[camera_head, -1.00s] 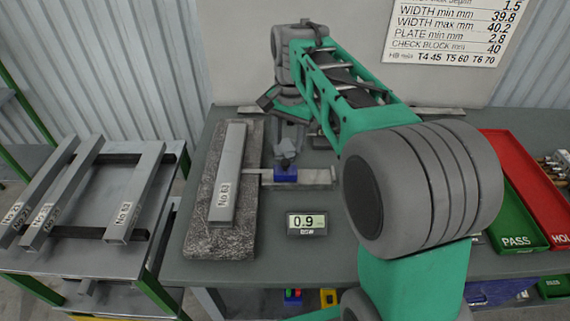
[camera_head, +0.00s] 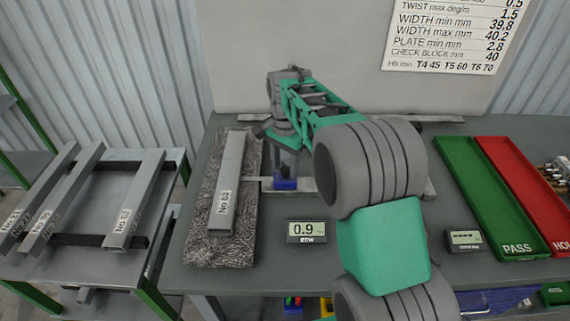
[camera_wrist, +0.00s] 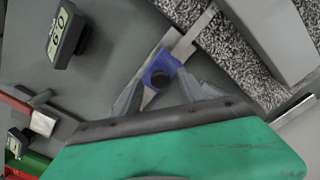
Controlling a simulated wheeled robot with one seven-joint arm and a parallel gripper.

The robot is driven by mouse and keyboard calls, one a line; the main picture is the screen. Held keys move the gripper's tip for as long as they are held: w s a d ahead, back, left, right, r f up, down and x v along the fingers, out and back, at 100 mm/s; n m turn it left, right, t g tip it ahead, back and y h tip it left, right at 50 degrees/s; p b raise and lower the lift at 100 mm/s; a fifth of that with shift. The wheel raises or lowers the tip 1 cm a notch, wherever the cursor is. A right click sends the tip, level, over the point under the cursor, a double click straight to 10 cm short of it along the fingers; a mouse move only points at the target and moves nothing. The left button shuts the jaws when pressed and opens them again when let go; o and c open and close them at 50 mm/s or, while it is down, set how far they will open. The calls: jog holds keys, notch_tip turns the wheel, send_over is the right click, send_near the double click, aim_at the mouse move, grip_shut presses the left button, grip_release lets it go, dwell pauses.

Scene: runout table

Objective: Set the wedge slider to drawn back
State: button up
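The wedge slider is a small blue block (camera_head: 285,184) with a dark knob, sitting on a flat metal bar (camera_head: 304,185) just right of the granite slab. In the wrist view the blue block (camera_wrist: 157,67) and its round dark knob show from above. My gripper (camera_wrist: 166,88) is open, with one finger on each side of the block and knob. I cannot tell whether either finger touches. In the head view my gripper (camera_head: 286,160) is right above the block, and the arm hides the bar's right end.
A grey bar marked No 63 (camera_head: 227,180) lies on the granite slab (camera_head: 200,225). A gauge (camera_head: 307,231) reading 0.9 stands in front of the slider; another display (camera_head: 465,240) stands right. Green PASS (camera_head: 485,195) and red (camera_head: 530,190) trays lie at right. A rack (camera_head: 75,255) stands left.

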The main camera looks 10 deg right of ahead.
grip_shut()
dwell(0.3)
dwell(1.0)
